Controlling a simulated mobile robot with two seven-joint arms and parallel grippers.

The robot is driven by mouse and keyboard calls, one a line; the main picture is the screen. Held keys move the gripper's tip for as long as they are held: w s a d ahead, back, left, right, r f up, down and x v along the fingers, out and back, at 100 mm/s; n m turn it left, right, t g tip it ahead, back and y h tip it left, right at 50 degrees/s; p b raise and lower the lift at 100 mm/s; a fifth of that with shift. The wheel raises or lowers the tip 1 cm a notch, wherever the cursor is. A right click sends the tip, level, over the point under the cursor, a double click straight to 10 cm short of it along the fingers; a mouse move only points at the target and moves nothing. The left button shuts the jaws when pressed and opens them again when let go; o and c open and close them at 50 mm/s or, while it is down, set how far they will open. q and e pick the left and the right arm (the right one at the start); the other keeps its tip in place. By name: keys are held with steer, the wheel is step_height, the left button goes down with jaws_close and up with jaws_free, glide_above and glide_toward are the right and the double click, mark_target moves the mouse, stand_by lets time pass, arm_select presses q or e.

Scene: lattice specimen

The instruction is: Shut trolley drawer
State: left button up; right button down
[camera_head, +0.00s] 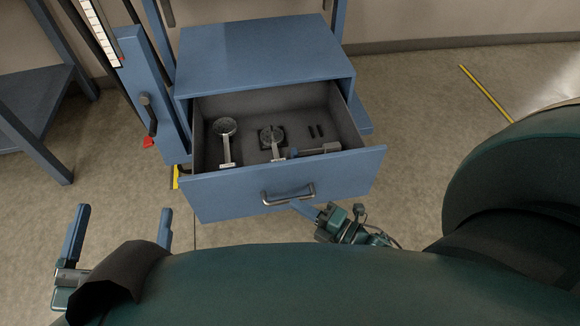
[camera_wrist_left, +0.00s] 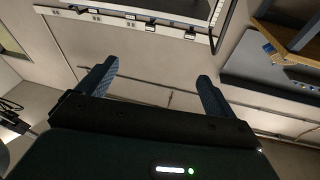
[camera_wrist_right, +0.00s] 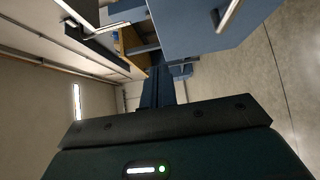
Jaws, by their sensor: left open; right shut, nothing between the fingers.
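The blue trolley drawer (camera_head: 225,192) stands pulled out of the blue trolley (camera_head: 260,55) in the head view. A grey bar handle (camera_head: 288,196) is on its front. Inside lie several dark and metal tools. My right gripper (camera_head: 300,208) is shut and empty, with its fingertips close to the drawer front just below the handle; I cannot tell if they touch. In the right wrist view the shut fingers (camera_wrist_right: 158,85) point toward blue furniture. My left gripper (camera_head: 122,228) is open and empty, low at the left, apart from the drawer; its spread fingers show in the left wrist view (camera_wrist_left: 155,90).
A blue-framed table (camera_head: 35,95) stands at the left. A blue upright with a dark handle (camera_head: 147,110) stands beside the trolley. A yellow strip (camera_head: 485,92) lies on the floor at the right. The floor right of the drawer is clear.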

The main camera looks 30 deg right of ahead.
steer(key=b, duration=0.3)
glide_toward(258, 170)
steer(key=w+a, duration=0.2)
steer(key=a, duration=0.2)
steer(key=shift+w+d+f, duration=0.1)
steer(key=shift+w+d, duration=0.05)
steer(key=shift+w, duration=0.4)
steer(key=shift+w+d+f, duration=0.1)
steer(key=shift+w+d, duration=0.05)
steer(key=shift+w, duration=0.35)
steer(key=shift+w+d+r, duration=0.1)
steer(key=shift+w+d, duration=0.05)
steer(key=shift+w, duration=0.3)
arm_select(q)
steer(key=shift+w+d+r+m+t+h, duration=0.1)
steer(key=shift+w+r+m+t+h, duration=0.25)
steer(key=shift+r+h, duration=0.5)
steer(key=shift+w, duration=0.15)
arm_select(e)
steer(key=shift+w, duration=0.15)
